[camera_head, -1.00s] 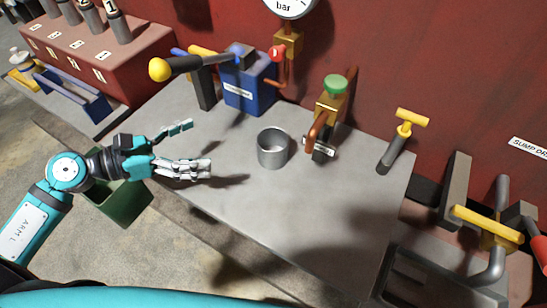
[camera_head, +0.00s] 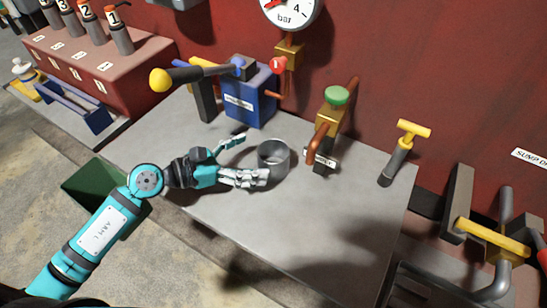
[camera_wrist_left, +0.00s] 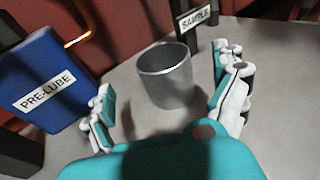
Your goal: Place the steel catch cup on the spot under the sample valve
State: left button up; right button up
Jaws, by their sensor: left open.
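The steel catch cup (camera_head: 273,160) stands upright on the grey bench, left of the sample valve (camera_head: 334,118) with its green knob and copper spout. In the left wrist view the cup (camera_wrist_left: 165,76) sits ahead of and between the spread fingers. My left gripper (camera_head: 247,160) is open, its fingertips reaching the near left side of the cup; it also shows in the left wrist view (camera_wrist_left: 165,98). The sample label (camera_wrist_left: 197,20) stands behind the cup there. The spot under the valve is not clearly visible. My right gripper is not in view.
A blue pre-lube box (camera_head: 248,104) with a yellow-ended lever (camera_head: 161,80) stands behind left of the cup. A yellow T-handle (camera_head: 413,129) rises at the right. The bench front (camera_head: 260,225) is clear. A green bin (camera_head: 95,190) is below left.

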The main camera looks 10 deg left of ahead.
aim_at(286, 148)
pick_arm(q)
jog(key=x, duration=0.2)
jog(key=p+x, duration=0.2)
jog(key=x, duration=0.1)
jog(key=shift+d+r, duration=0.25)
jog(key=shift+d, duration=0.15)
jog(key=shift+w+d+f, duration=0.1)
jog(key=shift+w+d, duration=0.05)
jog(key=shift+d, duration=0.05)
jog(key=shift+c, duration=0.4)
jog(key=c, duration=1.1)
jog(key=shift+c, duration=1.3)
